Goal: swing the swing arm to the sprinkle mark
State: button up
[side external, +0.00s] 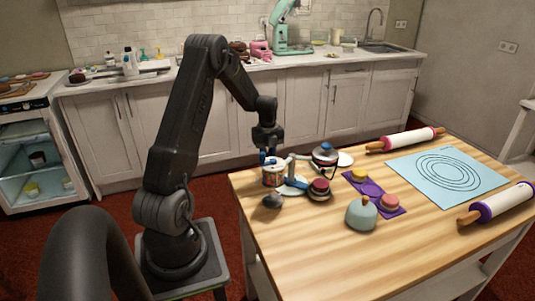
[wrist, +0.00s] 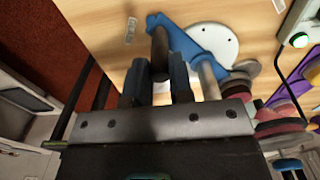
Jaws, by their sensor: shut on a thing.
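The blue swing arm (wrist: 192,42) stretches across the upper middle of the wrist view, beside a white disc (wrist: 225,40). A dark upright handle (wrist: 160,42) stands at its left end. My gripper (wrist: 159,72) is shut on this handle of the swing arm, the fingers on either side of it. A grey post (wrist: 208,78) stands at the arm's other side. In the side external view my gripper (side external: 267,155) points down at the table's far left corner. Small labels (wrist: 130,30) lie on the wood; their writing is too small to read, so I cannot tell the sprinkle mark.
A printed tub (side external: 273,174) stands close to my gripper. A dark-lidded pot (side external: 325,158) and a layered cake (side external: 319,190) are to its right. A teal dome (side external: 361,215) and purple mat (side external: 366,187) lie nearer the middle. The table's front is clear.

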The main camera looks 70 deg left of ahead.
jog(key=shift+w, duration=0.15)
jog(key=shift+w+a, duration=0.35)
jog(key=shift+w, duration=0.25)
jog(key=shift+w+a, duration=0.35)
jog(key=shift+w, duration=0.25)
jog(key=shift+w+a, duration=0.1)
jog(key=shift+w, duration=0.35)
jog(key=shift+w+a, duration=0.15)
jog(key=shift+w, duration=0.75)
